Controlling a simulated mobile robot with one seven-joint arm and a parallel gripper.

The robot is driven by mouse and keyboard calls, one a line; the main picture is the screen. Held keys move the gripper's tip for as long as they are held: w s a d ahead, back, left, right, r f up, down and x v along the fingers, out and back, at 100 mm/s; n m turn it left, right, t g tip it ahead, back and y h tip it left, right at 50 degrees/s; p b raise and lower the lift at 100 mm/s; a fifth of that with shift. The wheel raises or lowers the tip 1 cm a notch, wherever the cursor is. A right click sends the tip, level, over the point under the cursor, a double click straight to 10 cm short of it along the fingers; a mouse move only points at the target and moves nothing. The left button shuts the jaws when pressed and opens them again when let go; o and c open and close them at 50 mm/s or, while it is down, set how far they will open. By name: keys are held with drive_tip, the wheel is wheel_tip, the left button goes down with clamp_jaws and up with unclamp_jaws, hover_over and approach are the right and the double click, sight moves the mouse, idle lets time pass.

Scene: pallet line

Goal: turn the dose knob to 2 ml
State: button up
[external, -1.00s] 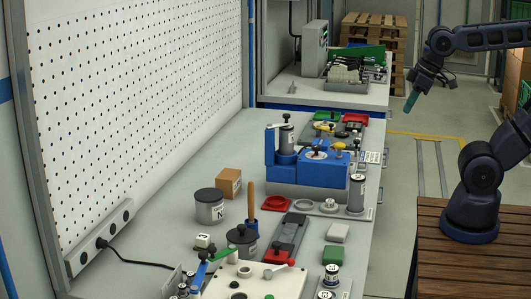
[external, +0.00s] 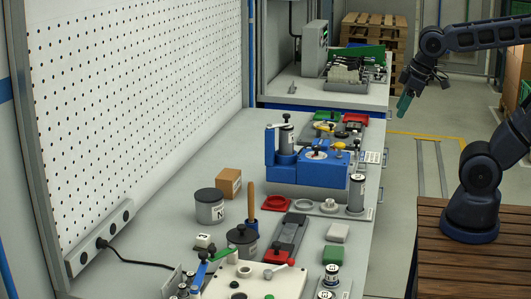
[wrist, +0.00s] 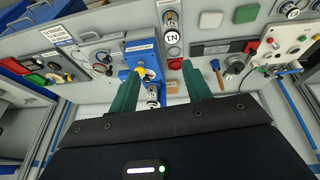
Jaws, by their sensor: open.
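The blue station (external: 318,170) stands on a grey base on the bench in the external view. A white dial with a dark knob (external: 316,150) is on its top, and a yellow knob (external: 339,147) sits beside it. Markings on the dial are too small to read, so I cannot tell the dose setting. My gripper (external: 404,103) is off the bench's right side, well apart from the station, with green fingers pointing down. In the wrist view, my gripper (wrist: 160,57) is open and empty, and the blue station (wrist: 147,57) shows between and beyond its fingers.
A labelled cylinder (external: 356,193) stands by the station's right front. A brown box (external: 228,182), a grey tin (external: 209,206) and a wooden handle (external: 251,201) stand to its left. A white panel (external: 252,281) lies in front. Air around my gripper is clear.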

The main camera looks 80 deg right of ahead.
drive_tip(key=w+d+f+n+g, duration=0.1)
drive_tip(key=w+d+f+n, duration=0.1)
drive_tip(key=w+f, duration=0.2)
drive_tip(key=w+d+f+n+g, duration=0.1)
drive_tip(key=w+d+f+n, duration=0.1)
drive_tip(key=w, duration=0.6)
drive_tip(key=w+d+f+n+g+y, duration=0.1)
drive_tip(key=w+d+f+n, duration=0.1)
drive_tip(key=w+f, duration=0.4)
drive_tip(key=shift+w+d+f+g, duration=0.2)
drive_tip(key=shift+d, duration=0.25)
drive_tip(key=shift+w+d+f+g, duration=0.15)
drive_tip(key=shift+d+f+g, duration=0.05)
drive_tip(key=shift+d, duration=0.25)
drive_tip(key=shift+w+d+n+y, duration=0.4)
drive_tip(key=shift+w+d+y, duration=0.1)
drive_tip(key=n+t+y, duration=0.2)
drive_tip(key=t, duration=0.1)
approach(317, 146)
drive_tip(key=r, duration=0.2)
drive_tip(key=shift+s+d+x, duration=0.1)
drive_tip(key=shift+d+x, duration=0.05)
drive_tip(key=shift+x, duration=2.35)
drive_tip(key=shift+s+d+x, duration=0.15)
drive_tip(key=shift+d+x, duration=0.05)
drive_tip(key=shift+x, duration=2.25)
drive_tip(key=shift+f, duration=0.2)
